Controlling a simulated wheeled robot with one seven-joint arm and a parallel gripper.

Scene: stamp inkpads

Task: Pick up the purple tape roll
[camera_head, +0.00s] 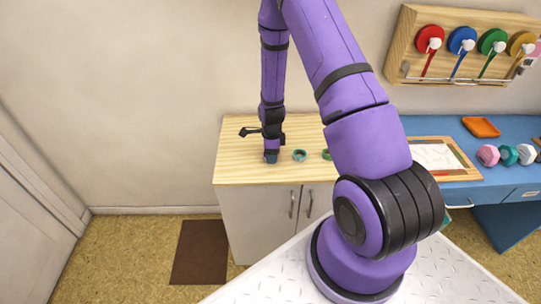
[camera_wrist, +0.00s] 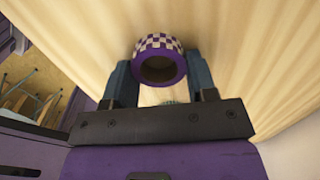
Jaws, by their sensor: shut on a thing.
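The purple tape roll (camera_wrist: 160,69), with a purple and white checkered band, sits between the two blue-grey fingers of my gripper (camera_wrist: 160,72) in the wrist view. My gripper is shut on it, one finger on each side. In the head view my gripper (camera_head: 271,156) is low over the left part of the wooden cabinet top (camera_head: 235,165). The purple roll cannot be made out there. I cannot tell whether it touches the wood.
A green roll (camera_head: 300,155) stands just right of my gripper, and another green roll (camera_head: 327,154) is partly behind my arm. The cabinet top's left end is clear.

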